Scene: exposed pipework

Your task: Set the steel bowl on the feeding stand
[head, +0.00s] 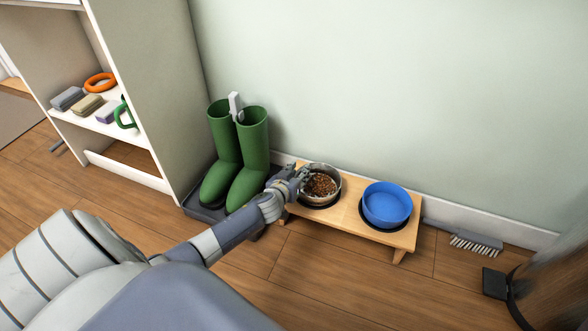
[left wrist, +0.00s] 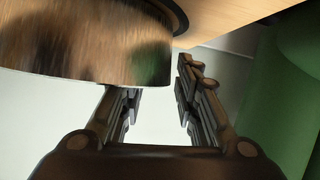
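The steel bowl (head: 334,190), with brown food in it, sits at the left ring of the wooden feeding stand (head: 345,228). It looks level. In the left wrist view the bowl's shiny side (left wrist: 80,45) is close, beside a dark ring (left wrist: 178,14) in the stand's board (left wrist: 225,15). My left gripper (head: 300,172) is at the bowl's left rim. In the left wrist view its fingers (left wrist: 158,100) are apart; one tip is hidden behind the bowl, the other is clear of it. A blue bowl (head: 387,203) sits at the stand's right ring. My right gripper is not in view.
Green boots (head: 248,160) stand on a dark tray (head: 197,206) left of the stand; one shows close in the left wrist view (left wrist: 285,100). A white shelf (head: 150,90) stands further left. A brush (head: 475,243) lies right of the stand. The wall is behind.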

